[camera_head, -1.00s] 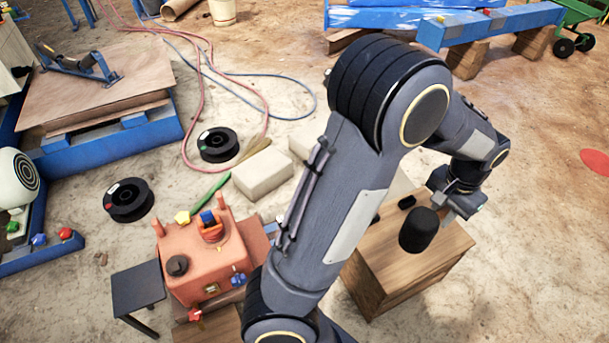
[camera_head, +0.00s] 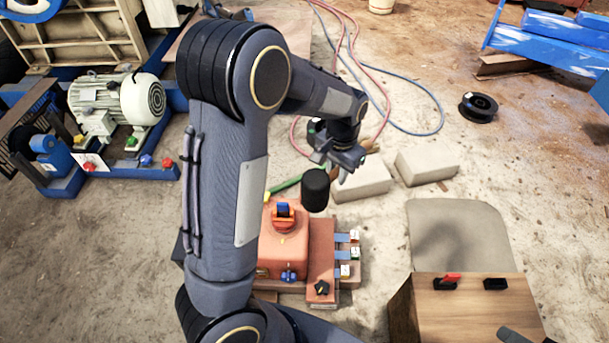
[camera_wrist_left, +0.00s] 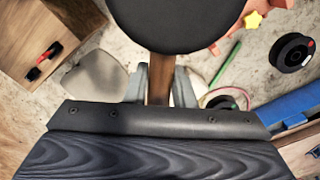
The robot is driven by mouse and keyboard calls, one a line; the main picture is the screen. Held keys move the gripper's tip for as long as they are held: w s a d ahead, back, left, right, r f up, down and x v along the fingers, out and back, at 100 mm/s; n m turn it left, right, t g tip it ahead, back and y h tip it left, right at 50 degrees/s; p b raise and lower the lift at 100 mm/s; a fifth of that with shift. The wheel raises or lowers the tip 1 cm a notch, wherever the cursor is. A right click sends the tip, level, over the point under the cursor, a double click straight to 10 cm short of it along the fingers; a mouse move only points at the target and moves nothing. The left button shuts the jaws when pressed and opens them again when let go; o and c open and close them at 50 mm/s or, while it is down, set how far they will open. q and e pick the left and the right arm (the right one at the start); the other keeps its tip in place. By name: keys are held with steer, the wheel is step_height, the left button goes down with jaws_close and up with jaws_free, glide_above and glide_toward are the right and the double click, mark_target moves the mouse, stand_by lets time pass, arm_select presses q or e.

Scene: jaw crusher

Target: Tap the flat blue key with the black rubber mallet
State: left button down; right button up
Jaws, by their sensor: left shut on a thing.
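My left gripper (camera_head: 338,163) is shut on the wooden handle (camera_wrist_left: 159,78) of the black rubber mallet (camera_head: 315,190). The mallet's black head also fills the top of the left wrist view (camera_wrist_left: 178,22). In the head view the head appears just above the back of the orange-red machine (camera_head: 283,250); their gap is hard to judge. Several flat blue pieces with white tags stick out from the machine's right side, among them an upper one (camera_head: 342,238) and a lower one (camera_head: 342,271). I cannot tell which is the key. My right gripper is not clearly visible.
A wooden box (camera_head: 470,312) with a red-and-black item (camera_head: 447,281) on top stands at the lower right. Pale blocks (camera_head: 362,180) lie behind the machine. A motor (camera_head: 120,103) on a blue frame is at the left. Hoses and a black spool (camera_head: 479,107) lie beyond.

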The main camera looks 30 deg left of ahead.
arm_select(q)
steer(key=s+a+f+m+p, duration=0.2)
steer(key=a+f+m+p, duration=0.4)
steer(key=m, duration=1.3)
steer(key=shift+s+a+f, duration=0.35)
steer(key=shift+a+f, duration=1.6)
steer(key=shift+f, duration=0.25)
steer(key=shift+p, duration=0.3)
step_height(320, 180, down, 13)
steer(key=b, duration=1.1)
step_height(320, 180, up, 6)
steer(key=p, duration=0.5)
